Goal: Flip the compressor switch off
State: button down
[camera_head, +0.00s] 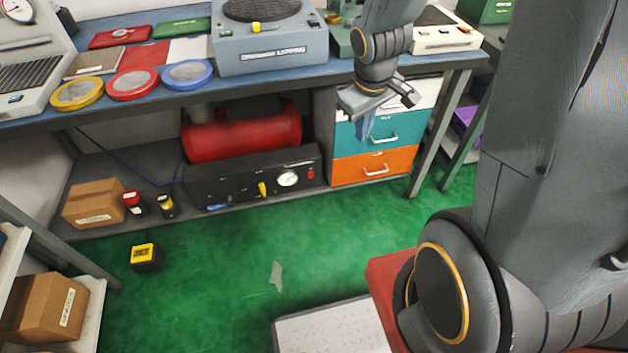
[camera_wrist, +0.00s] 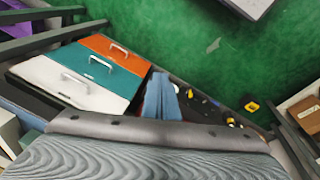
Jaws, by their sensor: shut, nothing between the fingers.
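The compressor (camera_head: 240,133) is a red tank on the low shelf under the workbench. In front of it is a black panel (camera_head: 225,181) with a round white gauge (camera_head: 288,178), a yellow lever (camera_head: 262,189) and a blue lever (camera_head: 217,206). A small red part (camera_head: 311,173), which looks like the switch, sits right of the gauge; its position is too small to tell. My gripper (camera_head: 362,137) points down in front of the teal drawer, right of and above the panel, touching nothing visible. Its blue-grey fingers (camera_wrist: 159,80) are together and empty in the wrist view. They hide part of the shelf there.
White, teal and orange drawers (camera_head: 375,167) stand right of the compressor, with protruding handles. A cardboard box (camera_head: 93,203) and small bottles (camera_head: 134,203) stand left on the shelf. A black-and-yellow box (camera_head: 146,257) lies on the green floor, which is mostly clear.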

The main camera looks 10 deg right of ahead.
jog(key=w+f+n+t+y+b, duration=0.1)
jog(key=w+f+n+b, duration=0.3)
jog(key=f, duration=0.9)
jog(key=w+f+n+t+y+b, duration=0.1)
jog(key=w+f+n+y+b, duration=0.2)
jog(key=w+f+b, duration=0.5)
jog(key=w+f+n+t+y+b, duration=0.1)
jog(key=w+f+n+b, duration=0.4)
jog(key=f, duration=1.3)
jog(key=shift+w+a+f+t+y+b, duration=0.3)
jog(key=shift+w+y+b, duration=0.2)
jog(key=shift+w, duration=0.2)
jog(key=b, duration=0.4)
send_near(311, 175)
jog(key=shift+s+a+x, duration=0.15)
jog(key=shift+x, duration=0.8)
jog(key=shift+s+a+x, duration=0.15)
jog(key=shift+x, duration=0.75)
jog(key=shift+s+a+x, duration=0.15)
jog(key=shift+x, duration=0.8)
